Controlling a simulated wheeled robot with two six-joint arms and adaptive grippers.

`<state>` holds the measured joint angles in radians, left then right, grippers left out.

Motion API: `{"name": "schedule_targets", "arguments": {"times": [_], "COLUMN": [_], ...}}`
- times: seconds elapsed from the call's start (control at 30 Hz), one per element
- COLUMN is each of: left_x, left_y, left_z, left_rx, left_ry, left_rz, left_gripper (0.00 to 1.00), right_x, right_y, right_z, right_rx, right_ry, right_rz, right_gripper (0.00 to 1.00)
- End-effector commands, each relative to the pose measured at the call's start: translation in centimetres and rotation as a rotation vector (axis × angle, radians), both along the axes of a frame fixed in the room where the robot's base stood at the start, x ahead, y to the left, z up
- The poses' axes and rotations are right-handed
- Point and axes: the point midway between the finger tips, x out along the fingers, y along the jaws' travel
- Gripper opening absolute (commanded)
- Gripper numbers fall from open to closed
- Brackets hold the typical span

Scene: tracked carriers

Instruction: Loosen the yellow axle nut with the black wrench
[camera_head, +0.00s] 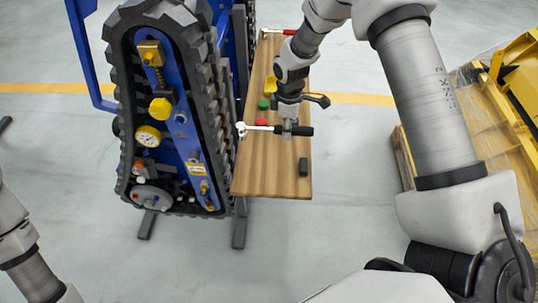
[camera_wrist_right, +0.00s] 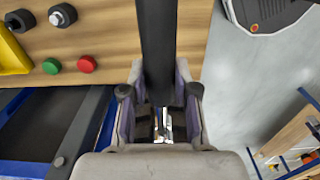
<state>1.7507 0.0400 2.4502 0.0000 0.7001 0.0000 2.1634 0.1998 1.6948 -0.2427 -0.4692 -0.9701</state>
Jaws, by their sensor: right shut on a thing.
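The yellow axle nut (camera_head: 160,108) is a hexagon on the blue side plate of the tracked carrier (camera_head: 180,85), in the head view. My right gripper (camera_head: 288,128) is shut on the wrench's black handle (camera_head: 302,131), over the wooden board. In the right wrist view, the black handle (camera_wrist_right: 158,45) runs between the fingers of the right gripper (camera_wrist_right: 160,92), with a bit of chrome below. My left arm shows at the left edge; its gripper is out of view.
Yellow goods stand at right.

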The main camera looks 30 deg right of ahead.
Motion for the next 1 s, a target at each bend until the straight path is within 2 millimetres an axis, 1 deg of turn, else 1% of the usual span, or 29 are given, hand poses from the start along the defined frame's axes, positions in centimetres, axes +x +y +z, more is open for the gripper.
{"name": "schedule_targets", "arguments": {"times": [0.07,0.13,0.3,0.33,0.43,0.47,0.5,0.67,0.83,0.9,1.0], "left_x": [0.0,-0.1,0.0,0.0,0.0,0.0,0.0,0.0,0.0,0.0,0.0], "left_y": [0.0,0.0,0.0,0.0,0.0,0.0,0.0,0.0,0.0,0.0,0.0], "left_z": [0.2,0.9,1.9,1.0,-0.4,-1.9,-3.1,-6.9,-10.9,-11.5,-11.7], "left_rx": [0.0,0.0,0.0,0.0,0.0,0.0,0.0,0.0,0.0,0.0,0.0], "left_ry": [0.001,0.001,0.0,0.0,0.001,0.001,0.001,0.001,0.001,0.001,0.001], "left_rz": [0.0,0.0,0.0,0.0,0.0,0.0,0.0,0.0,0.0,0.0,0.0], "left_gripper": [0.4,0.4,0.4,0.4,0.4,0.4,0.4,0.4,0.4,0.4,0.4], "right_x": [-0.6,-2.0,-6.1,-6.7,-9.1,-9.6,-10.4,-13.6,-17.5,-18.8,-19.9], "right_y": [0.0,0.0,0.1,0.0,0.1,0.1,0.1,0.1,0.1,0.1,0.1], "right_z": [0.0,0.2,0.2,-0.4,-0.7,-1.3,-1.5,-1.5,-1.5,-1.0,-0.5], "right_rx": [0.0,0.0,0.003,0.002,0.005,0.005,0.005,0.006,0.005,0.005,0.003], "right_ry": [0.001,0.004,0.004,0.002,0.0,-0.002,-0.002,-0.004,-0.005,-0.005,-0.003], "right_rz": [0.0,0.0,0.001,0.001,0.002,0.0,-0.001,0.0,0.001,0.0,0.001], "right_gripper": [0.0,0.0,0.0,0.0,0.0,0.0,0.0,0.0,0.0,0.0,0.0]}}
